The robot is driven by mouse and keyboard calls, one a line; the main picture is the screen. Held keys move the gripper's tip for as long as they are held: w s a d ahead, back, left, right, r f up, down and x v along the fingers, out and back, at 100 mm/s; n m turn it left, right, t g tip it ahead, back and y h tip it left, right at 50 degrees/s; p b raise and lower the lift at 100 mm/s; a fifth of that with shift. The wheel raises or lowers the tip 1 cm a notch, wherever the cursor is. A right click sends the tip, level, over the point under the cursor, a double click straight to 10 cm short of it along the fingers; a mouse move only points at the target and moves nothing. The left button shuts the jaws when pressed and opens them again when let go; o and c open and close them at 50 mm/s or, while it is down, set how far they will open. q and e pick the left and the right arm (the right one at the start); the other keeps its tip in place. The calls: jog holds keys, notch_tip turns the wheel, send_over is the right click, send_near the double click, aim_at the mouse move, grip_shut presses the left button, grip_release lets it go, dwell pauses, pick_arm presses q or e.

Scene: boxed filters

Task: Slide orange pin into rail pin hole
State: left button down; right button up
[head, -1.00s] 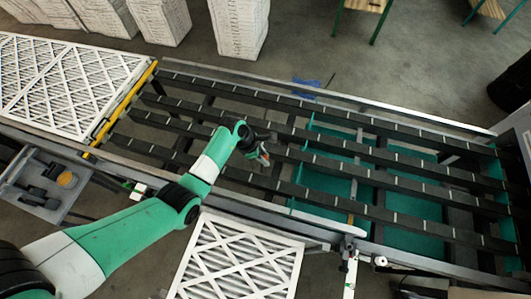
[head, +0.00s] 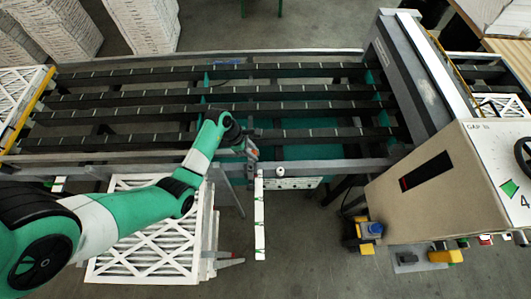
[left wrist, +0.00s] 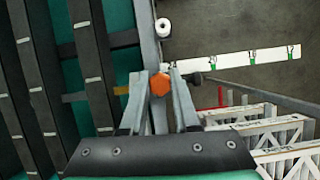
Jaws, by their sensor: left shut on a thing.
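My left gripper (head: 251,150) is at the near side rail (head: 330,165) of the conveyor, close to the inner end of a white numbered strip (head: 260,215). In the left wrist view, the gripper (left wrist: 160,78) is shut on the orange pin (left wrist: 159,84), whose faceted orange head shows between the fingertips. The side rail (left wrist: 148,45) runs just beyond the fingertips, and the numbered strip (left wrist: 232,58) extends right from there. The pin's shaft and the pin hole are hidden, so I cannot tell whether they are lined up. My right gripper is out of view.
A white knob (left wrist: 164,26) stands beside the rail. Dark slatted conveyor bars (head: 150,95) lie behind the gripper. Stacked white filters (head: 150,235) stand in front at left. A beige control box (head: 450,175) is at right.

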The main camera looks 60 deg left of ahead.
pick_arm(q)
jog(key=shift+s+f, duration=0.25)
jog(key=shift+f, duration=0.1)
jog(key=shift+s+a+f+n, duration=0.1)
jog(key=shift+s+f+n, duration=0.1)
jog(key=shift+s+n, duration=0.1)
jog(key=shift+s+a, duration=0.4)
jog(key=shift+a, duration=0.2)
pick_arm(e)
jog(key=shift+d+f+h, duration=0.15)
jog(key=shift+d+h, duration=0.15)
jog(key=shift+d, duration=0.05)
pick_arm(q)
notch_tip(320, 180, down, 6)
jog(key=b, duration=0.3)
jog(key=shift+b, duration=0.4)
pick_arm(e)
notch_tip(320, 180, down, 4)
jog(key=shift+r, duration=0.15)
pick_arm(q)
jog(key=shift+r+p, duration=0.1)
jog(key=shift+p, duration=0.2)
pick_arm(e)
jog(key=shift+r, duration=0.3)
